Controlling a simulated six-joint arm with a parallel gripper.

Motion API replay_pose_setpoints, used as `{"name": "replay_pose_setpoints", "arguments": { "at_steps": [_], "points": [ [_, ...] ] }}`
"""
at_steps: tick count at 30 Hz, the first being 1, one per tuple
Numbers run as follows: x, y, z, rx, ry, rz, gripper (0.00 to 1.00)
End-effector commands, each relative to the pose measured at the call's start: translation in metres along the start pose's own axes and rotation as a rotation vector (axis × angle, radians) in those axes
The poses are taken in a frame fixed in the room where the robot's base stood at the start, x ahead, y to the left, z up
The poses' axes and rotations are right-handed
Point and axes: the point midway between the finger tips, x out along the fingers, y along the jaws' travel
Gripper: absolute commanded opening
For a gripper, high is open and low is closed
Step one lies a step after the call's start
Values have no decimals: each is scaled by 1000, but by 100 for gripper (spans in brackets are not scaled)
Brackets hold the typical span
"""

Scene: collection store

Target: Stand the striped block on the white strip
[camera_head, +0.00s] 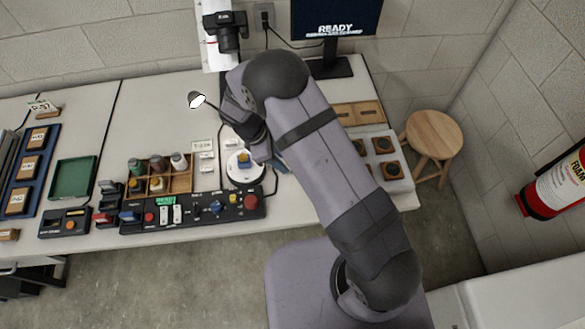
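My gripper (262,151) is at the end of my arm, pointing down beside the round white plate (240,179) right of the table's middle. My own arm and wrist largely cover it, and its fingers cannot be made out. No other block with clear stripes shows. I cannot clearly identify a white strip; small pale pieces (206,157) lie left of the plate beside a label card (202,146).
A control panel (190,210) with knobs and a red button runs along the front edge. A monitor (336,20) and camera (230,32) are behind.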

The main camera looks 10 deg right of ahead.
Motion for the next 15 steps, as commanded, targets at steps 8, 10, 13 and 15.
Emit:
{"name": "replay_pose_setpoints", "arguments": {
  "at_steps": [8,10,13,15],
  "points": [
    [18,0,0,1,-2,-4,34],
    [25,0,-1,0,-2,-3,34],
    [36,0,-2,1,-2,-4,34],
    [43,1,-2,0,-2,-2,34]
  ]
}}
